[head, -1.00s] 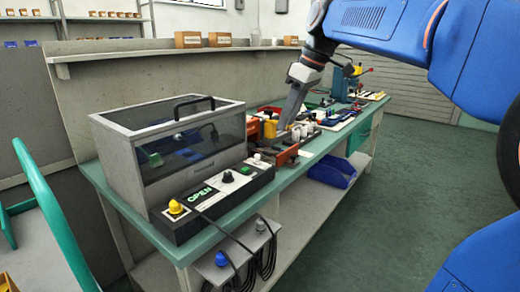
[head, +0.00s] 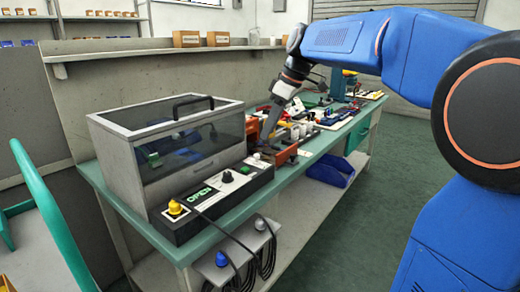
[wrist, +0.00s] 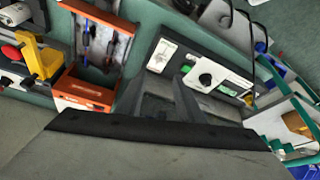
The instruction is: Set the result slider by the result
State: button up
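My gripper (head: 268,128) hangs over the bench, just beyond the far end of the black control box (head: 190,222). In the wrist view its two dark fingers (wrist: 165,78) stand apart with nothing seen between them. The control box top carries a white plate (wrist: 163,55), which may hold the result slider; its setting is too small to read. A yellow knob (head: 174,207) sits at the near end. The fingers look apart from the box.
A clear-lidded grey test chamber (head: 165,150) with a black handle stands behind the control box. An orange fixture (wrist: 88,88) and a yellow part (wrist: 38,58) lie beside the gripper. Cables hang at the bench front. A green cart (head: 50,215) stands at left; the right floor is open.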

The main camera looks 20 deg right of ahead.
aim_at(257, 155)
jog(key=x, duration=0.8)
jog(key=shift+f, duration=0.15)
grip_shut()
